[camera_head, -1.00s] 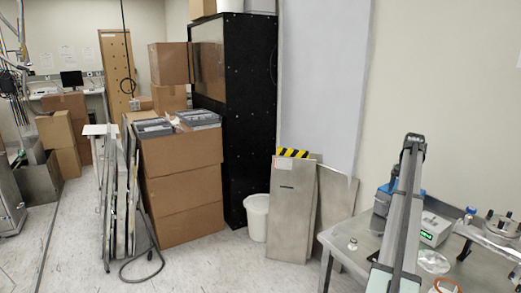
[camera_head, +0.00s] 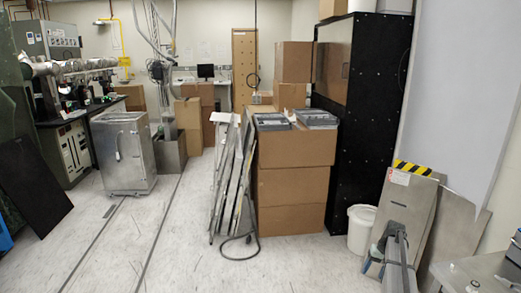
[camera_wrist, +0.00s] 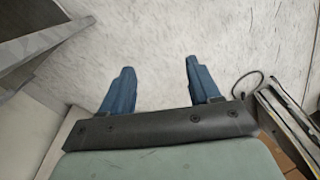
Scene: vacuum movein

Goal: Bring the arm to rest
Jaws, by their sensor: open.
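My gripper (camera_wrist: 158,66) shows in the wrist view with its two blue fingers wide apart. Nothing is between the fingers, and pale floor lies beyond them. My arm (camera_head: 397,262) shows at the lower right of the head view, in front of the leaning metal panels. A small blue part shows beside it, and the rest of the arm is cut off by the lower edge.
A metal table (camera_head: 470,272) stands at the lower right. A white bucket (camera_head: 361,230), stacked boxes (camera_head: 290,200) and leaning panels (camera_head: 228,185) stand near the middle. A steel cabinet (camera_head: 123,155) stands at left. Floor between cabinet and panels is clear.

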